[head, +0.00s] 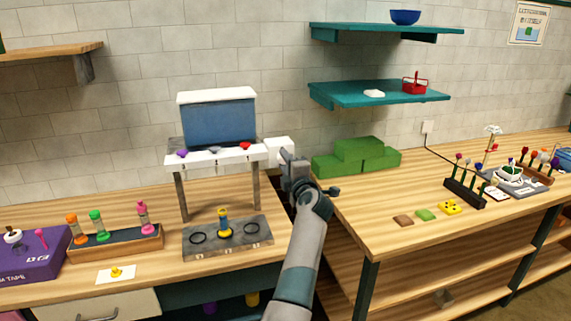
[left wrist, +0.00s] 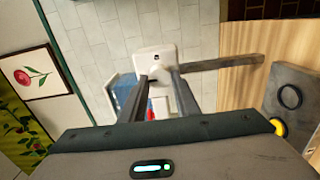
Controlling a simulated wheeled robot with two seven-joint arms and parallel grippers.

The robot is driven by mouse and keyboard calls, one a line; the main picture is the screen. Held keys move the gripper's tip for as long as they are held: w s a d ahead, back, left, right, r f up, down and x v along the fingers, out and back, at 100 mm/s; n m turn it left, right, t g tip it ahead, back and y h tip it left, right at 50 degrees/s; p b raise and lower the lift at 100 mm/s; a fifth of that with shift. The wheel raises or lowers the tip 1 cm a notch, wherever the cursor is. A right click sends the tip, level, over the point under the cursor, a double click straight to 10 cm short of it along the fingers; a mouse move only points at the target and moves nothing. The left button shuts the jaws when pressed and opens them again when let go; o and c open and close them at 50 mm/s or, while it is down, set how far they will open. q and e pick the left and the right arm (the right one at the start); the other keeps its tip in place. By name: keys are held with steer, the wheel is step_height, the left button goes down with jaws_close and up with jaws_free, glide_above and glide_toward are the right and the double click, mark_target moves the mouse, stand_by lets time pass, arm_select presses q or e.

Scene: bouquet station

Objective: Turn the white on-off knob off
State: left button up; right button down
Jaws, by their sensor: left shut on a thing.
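The white box (head: 277,149) is at the right end of the dispenser stand, and its white face (left wrist: 154,58) fills the space just beyond my fingertips in the left wrist view. My left gripper (head: 287,160) reaches up to this box from the front right. In the left wrist view its two fingers (left wrist: 163,72) close in on the white on-off knob (left wrist: 163,76) at the box's lower edge. The knob shows only as a small pale part between the fingertips, and its turn position cannot be told. In the head view my gripper hides it. My right gripper is in neither view.
The dispenser stand (head: 218,156) carries a blue tank (head: 219,123) beside the box. A grey tray (head: 229,238) with rings lies below it. Green blocks (head: 357,157) are stacked right of my arm. A gap separates the left and right tables.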

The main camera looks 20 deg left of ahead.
arm_select(q)
steer(key=shift+f, duration=0.15)
stand_by(0.3)
steer(key=o, duration=0.9)
steer(key=shift+o, duration=0.6)
steer(key=shift+d, duration=0.15)
